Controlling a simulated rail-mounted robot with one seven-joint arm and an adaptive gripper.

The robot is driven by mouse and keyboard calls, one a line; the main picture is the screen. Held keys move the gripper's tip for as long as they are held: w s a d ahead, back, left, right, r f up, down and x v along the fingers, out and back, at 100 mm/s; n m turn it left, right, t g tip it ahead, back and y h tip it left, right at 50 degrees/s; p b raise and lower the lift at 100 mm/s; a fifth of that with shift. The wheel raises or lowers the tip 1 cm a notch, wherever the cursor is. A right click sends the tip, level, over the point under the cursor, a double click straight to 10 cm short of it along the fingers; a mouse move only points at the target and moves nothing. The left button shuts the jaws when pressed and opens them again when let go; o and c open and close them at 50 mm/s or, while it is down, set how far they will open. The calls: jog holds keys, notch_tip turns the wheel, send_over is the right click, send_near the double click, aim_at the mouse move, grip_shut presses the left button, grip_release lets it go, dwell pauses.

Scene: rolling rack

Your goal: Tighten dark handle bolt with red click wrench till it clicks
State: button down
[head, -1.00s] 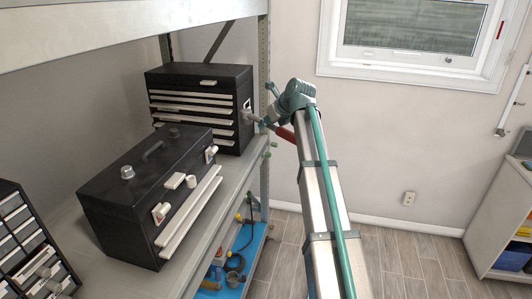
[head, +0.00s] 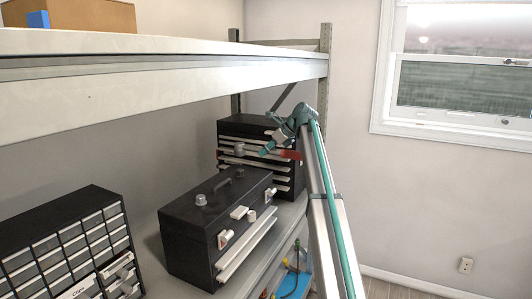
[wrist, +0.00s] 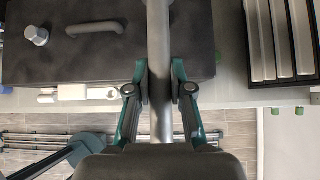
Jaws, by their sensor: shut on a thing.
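A black toolbox (head: 190,232) stands on the shelf, with an arched dark handle (head: 222,184) on its lid. A bright hex bolt (head: 201,199) sits at the near end of the lid; it also shows in the wrist view (wrist: 37,35). A darker bolt (head: 239,171) sits past the handle's far end; I cannot make it out in the wrist view. My gripper (wrist: 160,88) is shut on the grey shaft of the click wrench (wrist: 159,40). The wrench's red grip (head: 290,154) points right and its grey head (head: 239,149) points left, above the lid's far end.
A black drawer chest (head: 258,128) stands behind the toolbox. A small-parts cabinet (head: 62,250) is at the near left. An upper shelf beam (head: 150,85) runs overhead. A rack post (head: 323,75) stands close to my arm.

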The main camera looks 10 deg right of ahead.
jog(key=shift+a+r, duration=0.1)
jog(key=shift+a, duration=0.05)
jog(key=shift+f, duration=2.8)
jog(key=shift+s+f, duration=0.1)
jog(key=shift+f, duration=1.55)
jog(key=shift+s+a+r+m+t+h, duration=0.1)
jog(key=shift+s+a+m+t+h, duration=0.65)
jog(key=shift+a+m, duration=0.5)
jog(key=shift+s+a+f+m+t+h, duration=0.1)
jog(key=shift+s+a+m+t+h, duration=0.15)
jog(key=shift+s+a+m+h, duration=0.65)
jog(key=shift+s+a+r+m+t+h, duration=0.1)
jog(key=shift+s+a+m+t+h, duration=0.35)
jog(key=shift+a+m+h, duration=0.85)
jog(key=shift+w+a+m+y, duration=0.1)
jog(key=shift+a+m+y, duration=0.1)
jog(key=shift+m+y, duration=0.25)
